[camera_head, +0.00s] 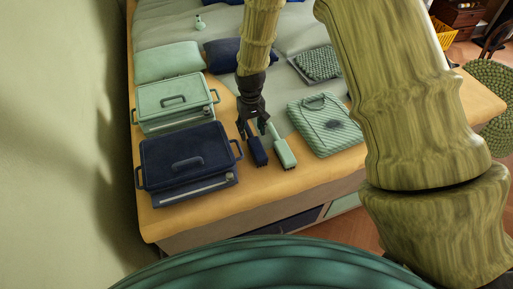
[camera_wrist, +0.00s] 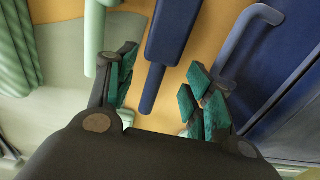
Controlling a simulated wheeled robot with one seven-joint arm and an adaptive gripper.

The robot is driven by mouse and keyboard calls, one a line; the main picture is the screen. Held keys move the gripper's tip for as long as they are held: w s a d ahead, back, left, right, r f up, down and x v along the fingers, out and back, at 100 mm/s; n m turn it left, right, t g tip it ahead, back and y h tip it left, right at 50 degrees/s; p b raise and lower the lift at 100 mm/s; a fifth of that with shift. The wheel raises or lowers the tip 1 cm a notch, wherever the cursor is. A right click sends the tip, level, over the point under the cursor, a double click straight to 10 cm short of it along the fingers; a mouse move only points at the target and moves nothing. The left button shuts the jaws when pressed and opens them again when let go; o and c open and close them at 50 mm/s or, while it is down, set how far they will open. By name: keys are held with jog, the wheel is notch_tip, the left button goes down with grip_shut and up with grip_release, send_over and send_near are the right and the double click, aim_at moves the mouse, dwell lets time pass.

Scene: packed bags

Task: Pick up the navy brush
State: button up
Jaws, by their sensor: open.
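The navy brush (camera_head: 258,152) lies on the tan surface near its front edge, right of the navy case. In the wrist view the navy brush (camera_wrist: 174,32) points its thin handle down between my finger pads. My gripper (camera_head: 251,128) is open over the handle end, with one finger on each side and visible gaps to the handle. Whether the fingers are level with the handle is hard to tell. The mint brush (camera_head: 284,152) lies close beside it on the right; in the wrist view the mint brush (camera_wrist: 95,38) is beside my left finger.
A navy case (camera_head: 185,150) stands left of the brushes, its side handle (camera_wrist: 238,42) near my right finger in the wrist view. A mint case (camera_head: 174,98) stands behind it. The front strip of the surface is clear.

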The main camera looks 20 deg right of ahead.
aim_at(253, 137)
jog(key=shift+s+f+p, duration=0.2)
jog(key=shift+f+p, duration=0.05)
jog(key=shift+f, duration=0.7)
jog(key=shift+s+f+p, duration=0.15)
jog(key=shift+f+p, duration=0.05)
jog(key=shift+f, duration=1.45)
jog(key=c, duration=1)
jog(key=shift+r, duration=0.1)
notch_tip(253, 137, up, 10)
jog(key=shift+f+b, duration=0.1)
jog(key=shift+b, duration=0.4)
